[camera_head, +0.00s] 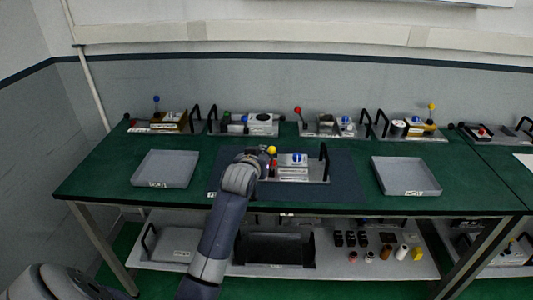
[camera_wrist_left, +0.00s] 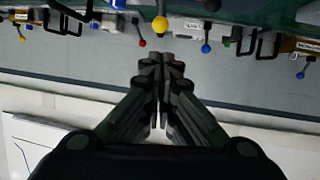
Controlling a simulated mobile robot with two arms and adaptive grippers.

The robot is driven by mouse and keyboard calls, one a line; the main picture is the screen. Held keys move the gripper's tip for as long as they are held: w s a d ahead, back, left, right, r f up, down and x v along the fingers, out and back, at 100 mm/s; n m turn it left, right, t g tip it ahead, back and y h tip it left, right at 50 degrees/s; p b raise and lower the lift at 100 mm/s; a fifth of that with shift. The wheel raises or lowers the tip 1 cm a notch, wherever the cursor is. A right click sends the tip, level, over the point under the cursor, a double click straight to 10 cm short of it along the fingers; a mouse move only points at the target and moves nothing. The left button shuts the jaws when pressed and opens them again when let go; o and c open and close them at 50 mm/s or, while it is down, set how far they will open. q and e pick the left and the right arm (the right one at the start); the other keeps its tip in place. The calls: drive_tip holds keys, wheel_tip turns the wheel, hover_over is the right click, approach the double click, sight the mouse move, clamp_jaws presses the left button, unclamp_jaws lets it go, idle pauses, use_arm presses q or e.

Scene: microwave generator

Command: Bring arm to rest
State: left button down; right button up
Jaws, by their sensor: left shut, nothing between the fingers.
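My left arm (camera_head: 218,232) reaches from the lower left up to the middle of the green table. Its gripper (camera_head: 262,160) is mostly hidden behind my wrist, beside the left end of a tray-mounted assembly (camera_head: 293,172) on the dark mat. In the left wrist view my left gripper (camera_wrist_left: 161,62) is shut with nothing between its fingers. A yellow ball knob (camera_wrist_left: 160,24) appears just beyond the fingertips; I cannot tell whether they touch it. My right gripper is not in view.
Empty grey trays stand left (camera_head: 165,169) and right (camera_head: 405,176) of the mat (camera_head: 342,180). Several assemblies with handles and ball-topped levers line the table's back edge. A lower shelf (camera_head: 340,262) holds small parts and a black bin (camera_head: 273,248). The front table strip is clear.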

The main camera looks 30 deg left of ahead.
use_arm(q)
drive_tip(key=s+d+f+m+g+h, duration=0.3)
drive_tip(key=s+d+f+m+g, duration=0.1)
drive_tip(key=s+d+f, duration=0.75)
drive_tip(key=s+d+f+m+g+h, duration=0.1)
drive_tip(key=s+d+f+g, duration=0.15)
drive_tip(key=s, duration=0.55)
drive_tip(key=s+d+f+m+g+h, duration=0.15)
drive_tip(key=s+d, duration=0.25)
drive_tip(key=s, duration=0.5)
drive_tip(key=s+d+f+m+g, duration=0.1)
drive_tip(key=s+d+f, duration=0.25)
drive_tip(key=s, duration=0.45)
wheel_tip(320, 180, down, 27)
drive_tip(key=s+g+b, duration=0.1)
drive_tip(key=s+b, duration=0.1)
drive_tip(key=b, duration=0.1)
drive_tip(key=s+a+f+g+b, duration=0.1)
drive_tip(key=s+a+f+b, duration=0.1)
drive_tip(key=s+f, duration=1.5)
wheel_tip(320, 180, down, 3)
drive_tip(key=shift+a+r+g, duration=0.2)
drive_tip(key=shift+a+g, duration=0.2)
drive_tip(key=shift+a, duration=0.05)
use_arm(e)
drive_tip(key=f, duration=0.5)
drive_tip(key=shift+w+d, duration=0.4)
